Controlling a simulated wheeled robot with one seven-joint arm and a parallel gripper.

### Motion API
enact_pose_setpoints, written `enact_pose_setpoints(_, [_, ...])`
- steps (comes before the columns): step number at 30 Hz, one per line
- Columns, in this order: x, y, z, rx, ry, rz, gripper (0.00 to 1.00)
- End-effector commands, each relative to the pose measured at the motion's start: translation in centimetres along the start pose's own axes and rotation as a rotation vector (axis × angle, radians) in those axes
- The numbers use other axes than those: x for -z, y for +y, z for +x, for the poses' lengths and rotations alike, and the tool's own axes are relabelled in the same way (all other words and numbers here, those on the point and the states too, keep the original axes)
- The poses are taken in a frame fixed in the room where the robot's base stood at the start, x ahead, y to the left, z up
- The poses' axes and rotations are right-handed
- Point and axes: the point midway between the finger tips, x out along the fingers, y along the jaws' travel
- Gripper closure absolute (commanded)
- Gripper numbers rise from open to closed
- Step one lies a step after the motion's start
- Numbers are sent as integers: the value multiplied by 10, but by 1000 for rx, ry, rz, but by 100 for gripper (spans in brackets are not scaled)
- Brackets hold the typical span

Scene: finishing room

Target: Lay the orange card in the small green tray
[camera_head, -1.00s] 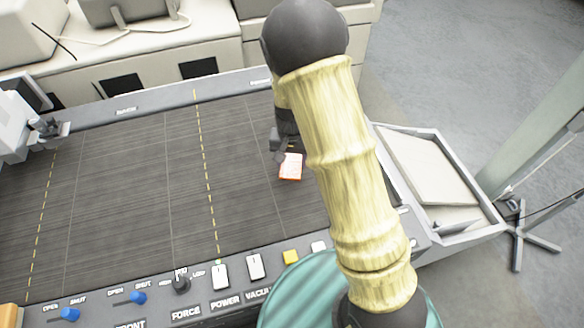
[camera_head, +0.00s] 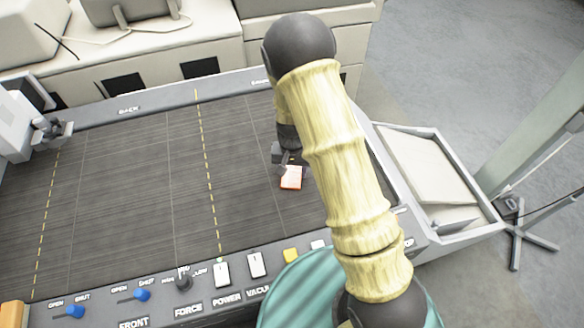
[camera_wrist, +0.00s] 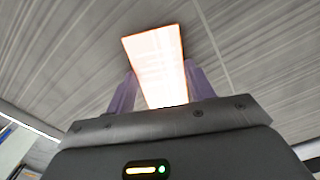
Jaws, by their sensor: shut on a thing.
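The orange card (camera_head: 291,178) is a small rectangle with a pale, glaring face and an orange edge. I see no small green tray in either view.
The dark grooved bed (camera_head: 125,190) is mostly clear. A front panel holds blue levers (camera_head: 75,311), a knob and switches. A larger off-white tray (camera_head: 480,226) with pale sheets stands at the right. A grey-green post (camera_head: 540,125) rises beyond it.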

Motion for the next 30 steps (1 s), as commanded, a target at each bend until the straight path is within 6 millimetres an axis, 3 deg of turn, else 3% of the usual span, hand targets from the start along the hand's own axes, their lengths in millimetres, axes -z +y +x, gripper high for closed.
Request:
enact_pose_setpoints(7, [0, 0, 5, 0, 0, 0, 72])
enact_pose_setpoints(8, [0, 0, 5, 0, 0, 0, 45])
enact_pose_setpoints(11, [0, 0, 4, 0, 0, 0, 25])
enact_pose_setpoints(23, [0, 0, 4, 0, 1, 1, 25])
enact_pose_setpoints(30, [1, -1, -21, 2, 5, 0, 25])
